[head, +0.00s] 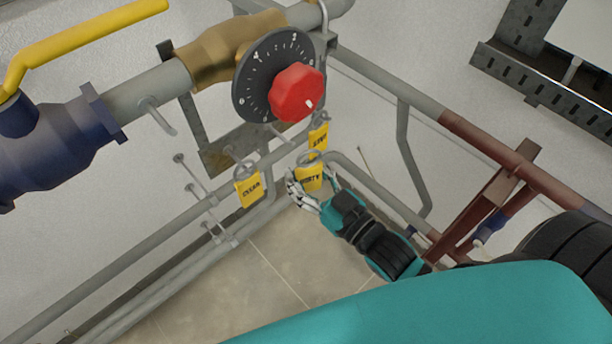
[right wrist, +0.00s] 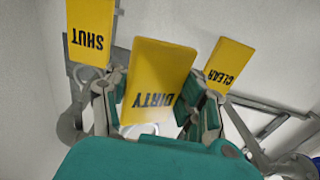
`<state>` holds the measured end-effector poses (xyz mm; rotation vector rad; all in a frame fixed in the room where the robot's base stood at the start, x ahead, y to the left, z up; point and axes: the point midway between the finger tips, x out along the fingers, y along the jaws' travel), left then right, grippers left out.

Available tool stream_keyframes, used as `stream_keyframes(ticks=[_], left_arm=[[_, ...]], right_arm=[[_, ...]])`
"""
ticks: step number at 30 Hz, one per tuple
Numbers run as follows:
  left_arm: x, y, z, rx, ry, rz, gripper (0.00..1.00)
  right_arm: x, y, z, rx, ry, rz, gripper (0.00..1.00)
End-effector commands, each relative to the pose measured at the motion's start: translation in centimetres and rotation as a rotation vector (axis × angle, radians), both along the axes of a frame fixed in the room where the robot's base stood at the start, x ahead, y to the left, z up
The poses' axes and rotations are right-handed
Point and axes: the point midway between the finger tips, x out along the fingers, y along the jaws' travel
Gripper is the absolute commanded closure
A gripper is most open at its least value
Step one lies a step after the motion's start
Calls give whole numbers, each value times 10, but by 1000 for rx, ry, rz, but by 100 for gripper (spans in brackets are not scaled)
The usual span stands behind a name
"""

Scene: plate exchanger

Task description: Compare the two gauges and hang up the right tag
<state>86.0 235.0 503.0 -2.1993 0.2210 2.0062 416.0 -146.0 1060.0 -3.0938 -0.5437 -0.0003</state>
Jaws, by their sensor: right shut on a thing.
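A yellow tag lettered DIRTY (head: 309,179) is between the fingers of my right gripper (head: 312,192). In the right wrist view the fingers (right wrist: 157,105) are closed on both sides of this DIRTY tag (right wrist: 158,75). A yellow tag reading CLEAN or CLEAR (head: 249,190) hangs to its left in the head view and shows at the right in the wrist view (right wrist: 229,62). A yellow SHUT tag (head: 318,136) hangs just behind, and in the wrist view (right wrist: 90,35) it is upper left. No gauge is clearly recognisable. My left gripper is out of view.
A black numbered dial (head: 256,80) with a red knob (head: 296,92) sits on a brass valve (head: 222,54) above the tags. A yellow lever (head: 85,38) tops a blue valve (head: 50,155). Grey pipes and pegs surround the tags. A pipe (head: 480,142) runs along the right.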

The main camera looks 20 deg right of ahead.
Motion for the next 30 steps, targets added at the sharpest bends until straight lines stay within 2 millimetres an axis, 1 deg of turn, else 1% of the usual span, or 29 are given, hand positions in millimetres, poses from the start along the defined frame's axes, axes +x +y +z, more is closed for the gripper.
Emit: stream_keyframes(ticks=[30], left_arm=[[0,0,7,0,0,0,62]], right_arm=[[29,11,1,0,-1,0,100]])
